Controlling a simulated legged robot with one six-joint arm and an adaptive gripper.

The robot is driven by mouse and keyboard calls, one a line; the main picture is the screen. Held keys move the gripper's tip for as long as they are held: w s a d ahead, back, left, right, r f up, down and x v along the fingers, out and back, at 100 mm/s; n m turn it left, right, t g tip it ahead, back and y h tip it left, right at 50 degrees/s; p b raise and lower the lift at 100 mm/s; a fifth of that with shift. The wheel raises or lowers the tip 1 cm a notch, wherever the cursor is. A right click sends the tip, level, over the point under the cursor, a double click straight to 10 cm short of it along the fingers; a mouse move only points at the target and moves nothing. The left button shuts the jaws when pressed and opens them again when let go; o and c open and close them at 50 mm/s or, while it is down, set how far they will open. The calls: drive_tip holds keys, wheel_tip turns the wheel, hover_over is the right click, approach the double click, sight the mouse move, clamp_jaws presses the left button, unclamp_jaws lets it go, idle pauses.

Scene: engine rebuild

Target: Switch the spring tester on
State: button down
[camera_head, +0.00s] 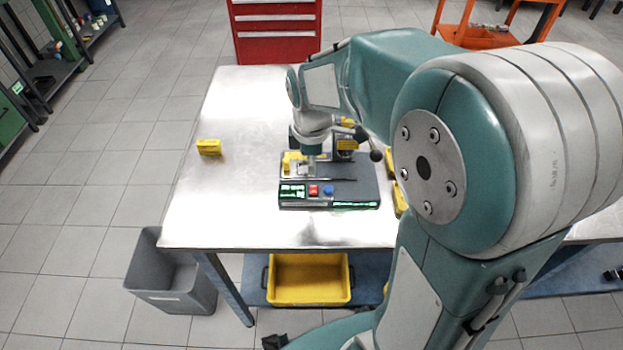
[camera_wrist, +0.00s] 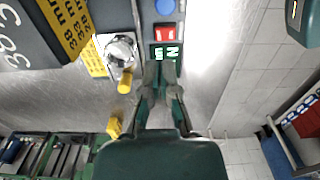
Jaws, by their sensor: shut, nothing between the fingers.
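The spring tester (camera_head: 345,192) stands on the metal table, a dark base with a column and a lever ending in a dark ball. My arm hides part of the tester.
A yellow block (camera_head: 208,147) stands left on the table (camera_head: 240,110), with bare tabletop around it. Other yellow pieces (camera_head: 401,200) sit right of the tester. A grey bin (camera_head: 170,275) stands on the floor. A yellow crate (camera_head: 310,280) is under the table.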

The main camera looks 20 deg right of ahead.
sight(312, 196)
drive_tip(key=shift+f, duration=2.55)
drive_tip(key=shift+f+g, duration=0.45)
drive_tip(key=shift+g, duration=0.15)
drive_tip(key=shift+s, duration=0.35)
drive_tip(key=shift+s+a, duration=0.15)
drive_tip(key=shift+s, duration=0.3)
drive_tip(key=shift+r, duration=0.1)
wheel_tip(312, 196, up, 12)
drive_tip(key=w, duration=0.2)
drive_tip(key=shift+d+r, duration=0.2)
drive_tip(key=shift+r, duration=0.05)
